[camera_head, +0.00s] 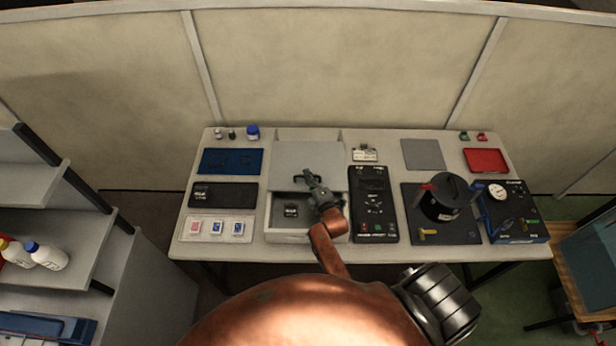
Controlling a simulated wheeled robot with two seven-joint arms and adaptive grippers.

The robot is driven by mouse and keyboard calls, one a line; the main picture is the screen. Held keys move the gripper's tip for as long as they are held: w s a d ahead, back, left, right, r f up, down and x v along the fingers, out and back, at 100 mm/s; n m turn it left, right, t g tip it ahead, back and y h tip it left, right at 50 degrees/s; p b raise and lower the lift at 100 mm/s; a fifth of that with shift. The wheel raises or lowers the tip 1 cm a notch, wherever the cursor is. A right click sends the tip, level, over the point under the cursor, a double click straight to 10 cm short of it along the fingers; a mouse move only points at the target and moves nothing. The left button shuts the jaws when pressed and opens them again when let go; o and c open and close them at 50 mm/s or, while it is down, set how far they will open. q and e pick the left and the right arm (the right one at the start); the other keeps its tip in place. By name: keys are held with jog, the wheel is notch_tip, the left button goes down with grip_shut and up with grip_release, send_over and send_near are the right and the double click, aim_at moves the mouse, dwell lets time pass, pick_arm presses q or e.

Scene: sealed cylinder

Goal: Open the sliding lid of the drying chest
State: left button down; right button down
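The drying chest (271,232) is a pale box at the middle of the table. Its flat grey sliding lid (300,155) covers the back part, and the front part is open. A small dark item with a pale label (291,211) lies inside. A dark handle (298,178) stands near the lid's front edge. My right gripper (310,178) is at the handle's right side, over the lid's front edge. It is too small and dark to tell whether its fingers are closed on the handle. My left gripper is not in view.
A black keypad device (374,190) stands close to the chest's right. A black cylinder (446,199) and a gauge box (512,212) are further right. Left of the chest are a blue tray (214,161), a black panel (222,195) and a tray of cards (249,226).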

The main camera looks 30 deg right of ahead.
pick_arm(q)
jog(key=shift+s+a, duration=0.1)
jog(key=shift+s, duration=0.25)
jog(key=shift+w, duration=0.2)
pick_arm(e)
jog(key=shift+w, duration=0.1)
